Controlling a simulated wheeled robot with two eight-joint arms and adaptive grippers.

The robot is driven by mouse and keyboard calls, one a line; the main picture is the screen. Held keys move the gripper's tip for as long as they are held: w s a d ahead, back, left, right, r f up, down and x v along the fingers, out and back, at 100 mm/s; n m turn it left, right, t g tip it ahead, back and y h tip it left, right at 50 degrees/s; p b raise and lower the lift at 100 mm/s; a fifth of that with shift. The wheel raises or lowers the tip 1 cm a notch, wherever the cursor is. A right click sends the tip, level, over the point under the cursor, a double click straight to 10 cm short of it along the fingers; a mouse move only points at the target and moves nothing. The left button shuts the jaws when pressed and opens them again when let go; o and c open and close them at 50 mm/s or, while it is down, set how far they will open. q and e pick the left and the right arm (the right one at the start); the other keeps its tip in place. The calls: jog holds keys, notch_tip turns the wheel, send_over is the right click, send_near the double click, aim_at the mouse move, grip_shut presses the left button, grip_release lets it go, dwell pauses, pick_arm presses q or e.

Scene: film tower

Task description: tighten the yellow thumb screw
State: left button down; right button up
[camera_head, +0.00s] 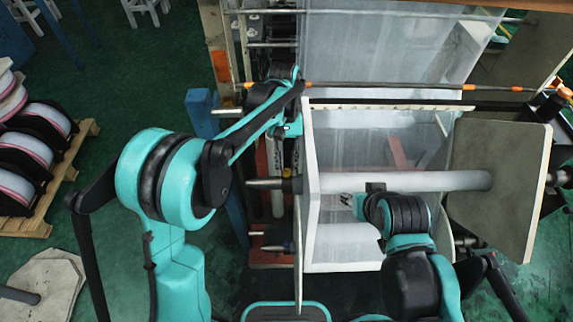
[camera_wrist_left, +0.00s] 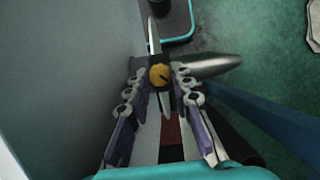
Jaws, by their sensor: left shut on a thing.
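The yellow thumb screw (camera_wrist_left: 159,76) shows in the left wrist view as a small round yellow knob with a dark mark on it. It sits between the fingertips of my left gripper (camera_wrist_left: 162,84), which is shut on it. In the head view my left gripper (camera_head: 285,150) points down beside the pale upright panel (camera_head: 311,190), on its left side. I cannot make out the yellow screw in the head view. My right gripper (camera_head: 366,198) is near the white roller, right of the panel; its fingers are hidden, so its opening cannot be told.
The panel's grey face (camera_wrist_left: 60,80) fills the left of the left wrist view. A metal shaft end (camera_wrist_left: 212,65) lies close to the fingers. The white roller (camera_head: 440,181) runs right to a dark end plate (camera_head: 500,170). A pallet (camera_head: 62,185) with spools stands at left.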

pick_arm(q)
jog(key=c, duration=1.3)
grip_release()
jog(key=v, duration=1.2)
